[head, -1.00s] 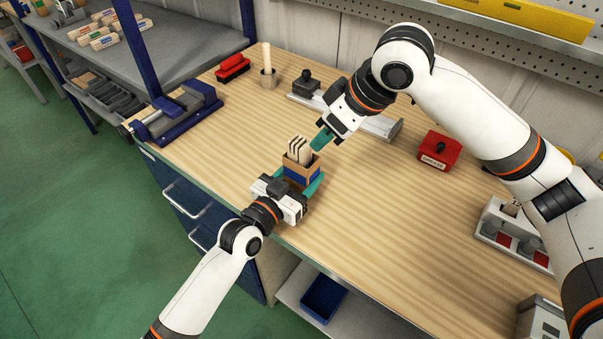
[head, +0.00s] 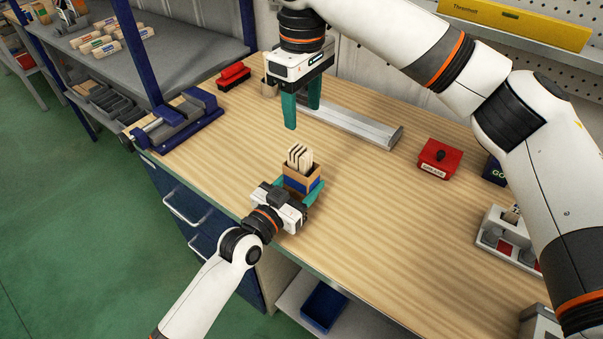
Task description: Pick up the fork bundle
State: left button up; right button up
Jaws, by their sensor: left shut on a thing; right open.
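The fork bundle (head: 299,157) is a group of pale wooden pieces standing upright, with their tops sticking out of a small brown and blue box (head: 302,178) on the workbench. Their lower parts are hidden in the box. My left gripper (head: 302,191) is shut on the box from the front, with its teal fingers at the box's sides. My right gripper (head: 301,112) points down with its teal fingers apart and empty. It hangs above and behind the bundle, clear of it.
A long metal sealer (head: 355,125) lies behind the box. A blue vise (head: 180,122) stands at the left edge, with a red stapler-like tool (head: 233,75) behind it. A red box (head: 438,158) sits to the right. The bench (head: 385,215) right of the box is clear.

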aim_at(302, 151)
notch_tip(302, 151, down, 11)
jog(key=shift+f, duration=0.1)
dwell(0.4)
grip_shut()
